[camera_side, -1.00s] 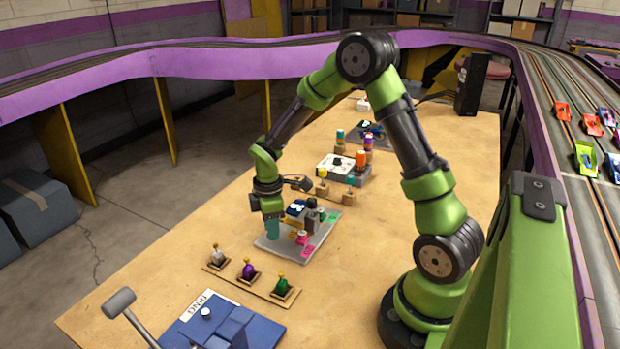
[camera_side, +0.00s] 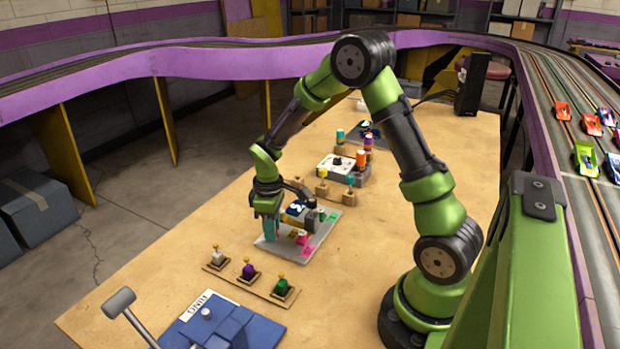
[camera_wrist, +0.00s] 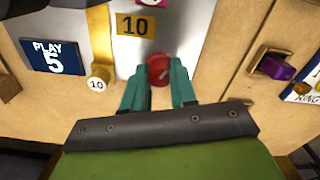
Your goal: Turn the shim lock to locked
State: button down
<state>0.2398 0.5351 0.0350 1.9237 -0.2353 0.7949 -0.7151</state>
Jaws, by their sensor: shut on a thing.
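A round red knob (camera_wrist: 158,69) with a pale line on its face sits at the near edge of a grey plate in the wrist view. It seems to be the shim lock, but no label naming it shows. My gripper (camera_wrist: 160,84) has its two teal fingers on either side of the knob, shut on it. In the side view my gripper (camera_side: 269,232) points down at the left part of the grey plate (camera_side: 272,248). The knob is hidden there behind the fingers. I cannot read a locked or unlocked mark.
In the side view a wooden strip with several coloured pegs (camera_side: 248,271) lies nearer. Bare tabletop (camera_side: 350,260) lies right of the plate.

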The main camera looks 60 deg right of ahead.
jog(key=m, duration=1.2)
jog(key=shift+m, duration=0.3)
dwell(0.4)
jog(key=c, duration=0.9)
grip_release()
notch_tip(320, 180, up, 17)
